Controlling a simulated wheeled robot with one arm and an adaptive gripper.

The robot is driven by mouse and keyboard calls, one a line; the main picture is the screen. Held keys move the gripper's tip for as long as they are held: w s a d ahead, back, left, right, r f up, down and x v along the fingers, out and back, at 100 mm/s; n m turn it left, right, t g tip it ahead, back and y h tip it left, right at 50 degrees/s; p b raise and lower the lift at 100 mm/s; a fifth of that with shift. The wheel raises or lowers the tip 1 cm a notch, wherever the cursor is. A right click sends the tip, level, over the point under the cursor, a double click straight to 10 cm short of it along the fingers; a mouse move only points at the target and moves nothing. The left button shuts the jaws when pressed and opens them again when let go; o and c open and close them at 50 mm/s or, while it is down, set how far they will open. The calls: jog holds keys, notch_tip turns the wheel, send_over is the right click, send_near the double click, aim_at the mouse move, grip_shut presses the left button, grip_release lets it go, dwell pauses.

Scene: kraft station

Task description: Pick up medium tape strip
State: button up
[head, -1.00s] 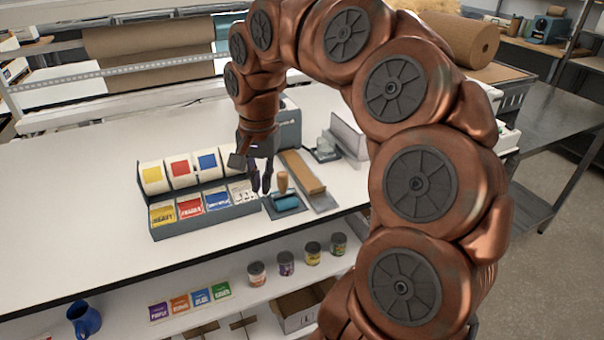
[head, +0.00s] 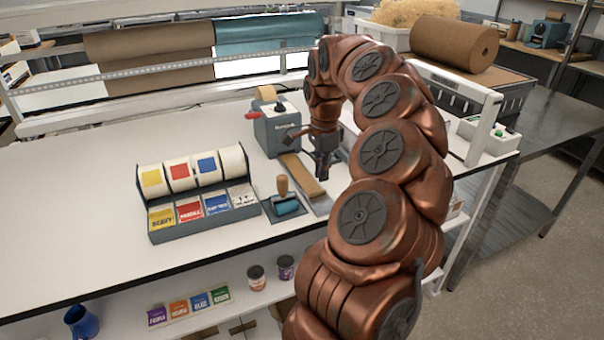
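A brown strip (head: 302,178) lies on a narrow grey plate that runs forward from the grey tape dispenser (head: 278,132). It is the only tape-like strip I can make out, and I cannot tell its length class. My gripper (head: 322,178) points down at the right side of the strip, close to its middle. Its dark fingers look near each other, but they are small and seen from the side. I cannot tell whether they touch the strip or hold anything. My arm hides the area right of the gripper.
A stamp or roller with a wooden handle (head: 283,187) sits on a pad left of the strip. A label roll rack (head: 200,228) stands further left. The dispenser stands behind the strip. The white table (head: 70,200) is clear at the left.

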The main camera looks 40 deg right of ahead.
aim_at(319, 196)
jog(key=shift+a+f+p, duration=0.15)
jog(key=shift+f+p, duration=0.4)
jog(key=shift+f, duration=0.75)
jog(key=shift+a+f+p, duration=0.15)
jog(key=shift+f+p, duration=0.4)
jog(key=shift+f, duration=0.75)
jog(key=shift+c, duration=0.4)
grip_shut()
jog(key=shift+r, duration=0.1)
